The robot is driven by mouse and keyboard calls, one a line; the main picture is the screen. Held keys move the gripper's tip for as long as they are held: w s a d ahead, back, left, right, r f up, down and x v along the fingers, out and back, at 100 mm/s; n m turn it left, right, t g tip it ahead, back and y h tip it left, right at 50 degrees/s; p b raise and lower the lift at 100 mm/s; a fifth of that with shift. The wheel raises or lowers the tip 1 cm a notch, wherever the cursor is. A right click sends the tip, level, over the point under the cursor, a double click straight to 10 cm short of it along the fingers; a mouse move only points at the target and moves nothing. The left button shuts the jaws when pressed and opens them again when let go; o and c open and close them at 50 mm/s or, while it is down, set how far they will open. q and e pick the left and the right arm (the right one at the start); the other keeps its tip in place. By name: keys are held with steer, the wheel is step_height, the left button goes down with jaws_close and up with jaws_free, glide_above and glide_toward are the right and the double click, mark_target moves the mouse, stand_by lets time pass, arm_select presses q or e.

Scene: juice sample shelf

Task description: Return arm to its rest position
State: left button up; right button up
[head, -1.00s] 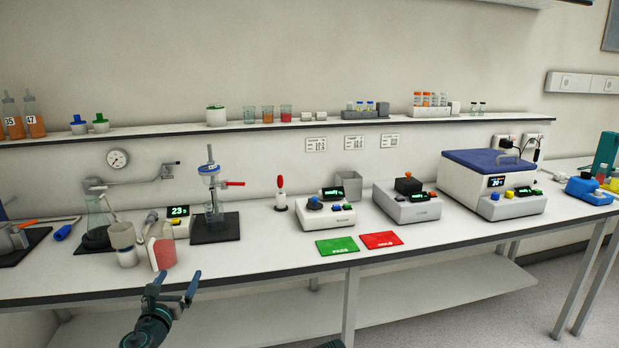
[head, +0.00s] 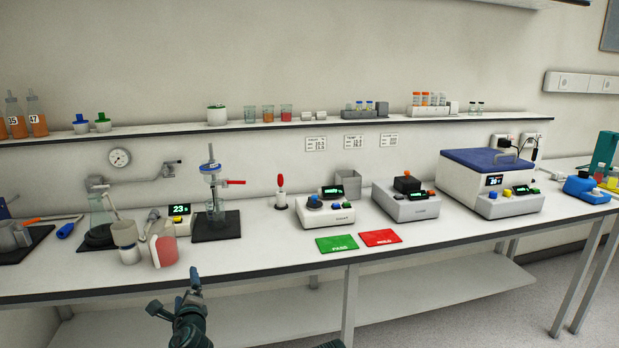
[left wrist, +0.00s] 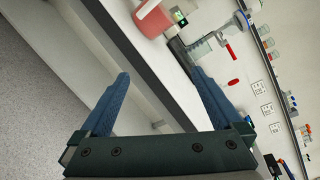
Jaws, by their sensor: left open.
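My left gripper (head: 176,293) is open and empty, in front of the bench's front edge and below the bench top. In the left wrist view, its two blue fingers (left wrist: 160,76) stand wide apart with nothing between them.
The bench (head: 270,262) has a clear front strip. A pale cup (head: 126,240) stands left of the juice beaker. A dark-based stand (head: 216,226), green card (head: 337,244) and red card (head: 381,238) lie further right. A lower shelf (head: 400,297) runs below.

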arm_select(q)
steer(key=s+d+f+n+g+h, duration=0.2)
steer(key=s+d+f+n+g, duration=0.65)
steer(key=d+f+n, duration=0.4)
steer(key=s+d+f+n+g+h, duration=0.2)
steer(key=s+d+f+g, duration=0.1)
steer(key=s+d, duration=0.35)
steer(key=s+d+f+n+g+h, duration=0.1)
steer(key=s+d+f+g, duration=0.25)
steer(key=s+d, duration=0.3)
step_height(320, 180, up, 13)
steer(key=s+p, duration=0.1)
steer(key=p, duration=1.1)
steer(key=shift+s+p, duration=0.25)
steer(key=shift+p, duration=0.1)
